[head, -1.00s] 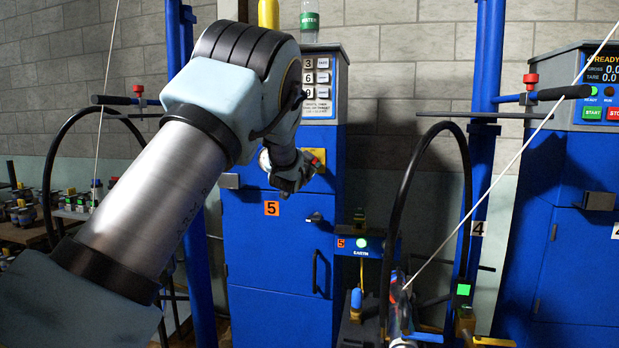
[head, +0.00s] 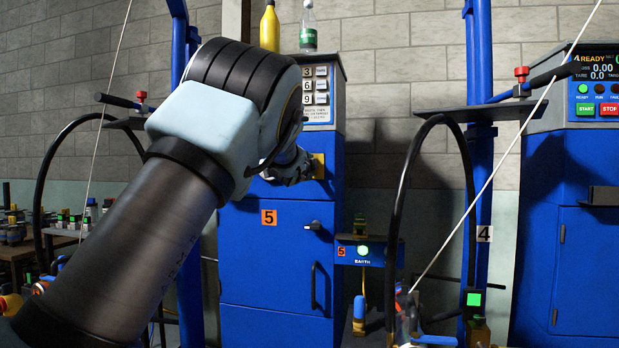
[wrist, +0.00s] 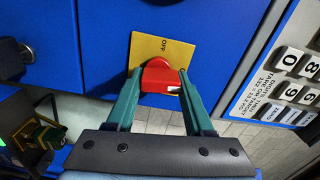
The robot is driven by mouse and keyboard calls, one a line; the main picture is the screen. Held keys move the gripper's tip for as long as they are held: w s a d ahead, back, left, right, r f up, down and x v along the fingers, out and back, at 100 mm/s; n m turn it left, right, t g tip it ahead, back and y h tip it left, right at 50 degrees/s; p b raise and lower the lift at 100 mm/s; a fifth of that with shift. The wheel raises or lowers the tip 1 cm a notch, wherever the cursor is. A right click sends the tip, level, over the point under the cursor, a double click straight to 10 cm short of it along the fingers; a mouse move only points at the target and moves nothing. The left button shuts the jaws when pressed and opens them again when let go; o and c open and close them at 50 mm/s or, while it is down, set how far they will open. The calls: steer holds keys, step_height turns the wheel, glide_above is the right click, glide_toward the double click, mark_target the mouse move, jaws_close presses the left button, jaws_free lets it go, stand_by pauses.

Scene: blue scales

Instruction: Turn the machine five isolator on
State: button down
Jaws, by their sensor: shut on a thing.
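The machine five isolator is a red rotary knob (wrist: 160,76) on a yellow plate (wrist: 150,48) fixed to the blue cabinet. The word OFF shows on the plate above the knob in the wrist view. A white mark shows on the knob's lower right. My gripper (wrist: 159,82) is shut on the knob, with one green finger on each side. In the head view my gripper (head: 297,170) is at the cabinet front and hides the knob. Only part of the yellow plate (head: 318,166) shows beside it. The orange 5 label (head: 269,217) is below.
A number keypad (head: 315,86) is above the isolator. A yellow bottle (head: 269,28) and a clear bottle (head: 308,30) stand on top. A cabinet handle (head: 313,225) and an earth box (head: 361,250) are lower right. A black hose (head: 402,220) arches on the right.

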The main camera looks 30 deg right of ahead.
steer(key=shift+f+m+b, duration=0.1)
steer(key=shift+m+b, duration=0.45)
steer(key=shift+m, duration=0.05)
steer(key=shift+c, duration=1.4)
jaws_free()
steer(key=shift+s, duration=0.1)
steer(key=b+v, duration=0.3)
steer(key=v, duration=0.7)
steer(key=shift+s+a+b, duration=0.25)
steer(key=shift+b, duration=0.15)
